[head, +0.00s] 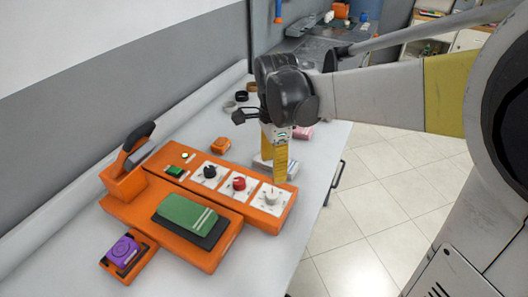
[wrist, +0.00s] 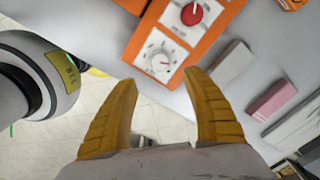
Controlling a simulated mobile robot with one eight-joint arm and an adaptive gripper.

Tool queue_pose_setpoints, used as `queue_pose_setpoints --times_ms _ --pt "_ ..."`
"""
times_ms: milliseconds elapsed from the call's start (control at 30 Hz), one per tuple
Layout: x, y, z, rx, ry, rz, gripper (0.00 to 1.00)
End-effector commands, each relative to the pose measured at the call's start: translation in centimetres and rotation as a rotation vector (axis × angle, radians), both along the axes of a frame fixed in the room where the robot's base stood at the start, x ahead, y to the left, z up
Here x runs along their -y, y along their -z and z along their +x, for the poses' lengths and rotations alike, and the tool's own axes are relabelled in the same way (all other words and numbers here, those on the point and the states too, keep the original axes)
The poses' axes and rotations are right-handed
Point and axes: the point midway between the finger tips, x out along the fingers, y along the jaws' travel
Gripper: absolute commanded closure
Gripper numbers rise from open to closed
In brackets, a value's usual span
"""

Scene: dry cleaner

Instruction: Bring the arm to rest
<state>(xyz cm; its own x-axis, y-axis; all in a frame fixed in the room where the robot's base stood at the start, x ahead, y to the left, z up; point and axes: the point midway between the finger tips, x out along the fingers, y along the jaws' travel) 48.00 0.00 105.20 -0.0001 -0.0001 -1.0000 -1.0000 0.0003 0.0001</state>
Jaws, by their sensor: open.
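My gripper (head: 274,158) hangs from my arm above the right side of the white table, by the right end of an orange control panel (head: 222,205). In the wrist view my gripper (wrist: 165,95) shows two yellow fingers spread wide, with nothing between them. A white dial (head: 271,196) on a white plate is close to the fingers; this dial (wrist: 158,62) also shows beyond the fingertips in the wrist view. The fingers look apart from the panel, but the exact gap cannot be told.
The panel also carries a red dial (head: 239,183), a black dial (head: 210,171) and a green pad (head: 187,216). A purple item (head: 123,249) sits in an orange tray at the front left. A pink block (wrist: 272,97) lies right of the fingers. Tiled floor (head: 365,210) is clear on the right.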

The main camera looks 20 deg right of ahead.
Motion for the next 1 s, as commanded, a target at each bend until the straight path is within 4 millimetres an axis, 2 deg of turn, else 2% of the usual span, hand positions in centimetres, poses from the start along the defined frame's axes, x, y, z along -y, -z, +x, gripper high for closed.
queue_pose_setpoints --times_ms 333,467,567,733,1000 --pt "0.0 0.0 -0.1 0.004 -0.01 0.0 0.42" --pt "0.0 -0.8 -1.2 0.048 -0.12 -0.003 0.42" --pt "0.0 -1.9 -2.9 0.122 -0.306 -0.019 0.42" --pt "0.0 -3.3 -6.4 0.276 -0.715 -0.104 0.42" --pt "0.0 -3.4 -10.7 0.447 -1.288 -0.347 0.42"
